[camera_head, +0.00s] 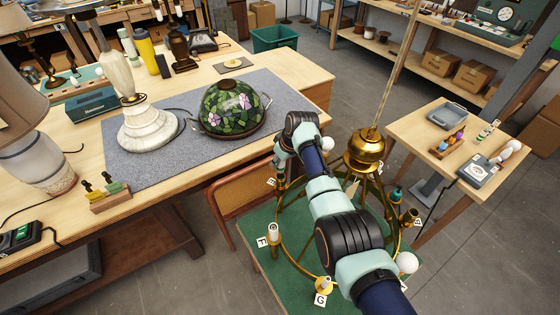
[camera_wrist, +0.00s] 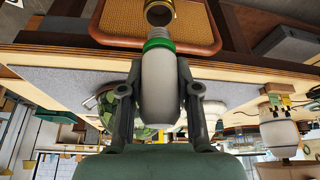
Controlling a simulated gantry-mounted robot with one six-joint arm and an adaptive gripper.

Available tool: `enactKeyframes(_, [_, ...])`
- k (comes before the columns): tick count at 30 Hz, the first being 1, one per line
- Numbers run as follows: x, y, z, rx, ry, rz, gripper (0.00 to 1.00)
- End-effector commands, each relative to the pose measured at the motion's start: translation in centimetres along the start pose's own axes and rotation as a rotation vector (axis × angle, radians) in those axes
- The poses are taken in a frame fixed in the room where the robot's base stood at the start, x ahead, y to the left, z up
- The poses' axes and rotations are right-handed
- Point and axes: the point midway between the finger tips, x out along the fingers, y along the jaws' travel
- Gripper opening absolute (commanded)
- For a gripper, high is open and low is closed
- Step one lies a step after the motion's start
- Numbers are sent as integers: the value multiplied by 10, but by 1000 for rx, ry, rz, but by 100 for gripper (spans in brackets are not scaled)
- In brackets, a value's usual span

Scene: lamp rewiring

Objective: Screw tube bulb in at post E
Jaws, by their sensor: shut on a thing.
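In the wrist view my gripper (camera_wrist: 158,92) is shut on the tube bulb (camera_wrist: 158,75), a white cylinder with a green collar and a metal screw base. The base points at the open mouth of a brass socket (camera_wrist: 160,13) at the top edge. A small gap seems to separate them, but depth is hard to judge. In the head view my arm reaches to the far left side of the brass chandelier ring (camera_head: 276,258). The fingers and the bulb are mostly hidden there. A small tag (camera_head: 271,182) stands beside that post; its letter is hard to read.
The chandelier's brass hub (camera_head: 365,150) hangs on a rod over a green mat (camera_head: 262,285). A tube bulb (camera_head: 273,232) stands at post F, and a round bulb (camera_head: 406,262) is at right. A cane chair (camera_head: 235,197) and the workbench (camera_head: 185,180) are close to the gripper.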

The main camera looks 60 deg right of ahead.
Motion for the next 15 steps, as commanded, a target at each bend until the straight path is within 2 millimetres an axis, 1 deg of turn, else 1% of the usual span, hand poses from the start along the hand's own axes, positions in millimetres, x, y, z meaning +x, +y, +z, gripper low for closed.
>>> enactKeyframes(7, [7, 0, 3, 0, -1, -1, 2])
enactKeyframes(15, [26, 0, 12, 0, -1, -1, 2])
